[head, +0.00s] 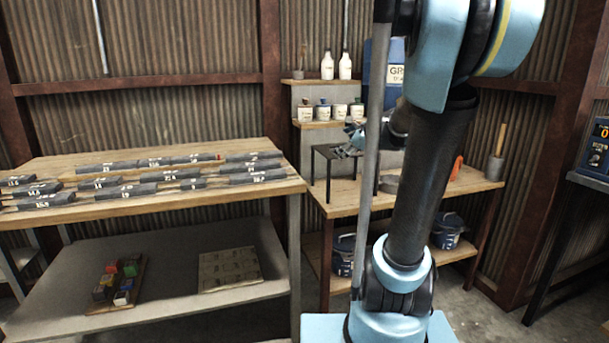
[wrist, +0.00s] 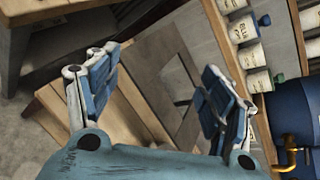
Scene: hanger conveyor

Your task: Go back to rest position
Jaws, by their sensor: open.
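My gripper (wrist: 158,98) shows in the wrist view with its two blue-padded fingers wide apart and nothing between them. In the head view my gripper (head: 345,148) is partly hidden behind my arm. It is over the wooden workbench (head: 460,190), near a small dark metal stand (head: 328,151). In the wrist view the wooden bench top and a grey plate-like surface (wrist: 165,75) lie beyond the fingers. I cannot tell how far the fingers are above them.
A wooden table (head: 110,213) at the left carries several numbered dark bars (head: 150,177). Labelled bottles (head: 323,110) stand on a shelf behind the bench. A mallet (head: 496,155) stands at the bench's right end. A thin vertical pole (head: 372,130) rises close to my arm.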

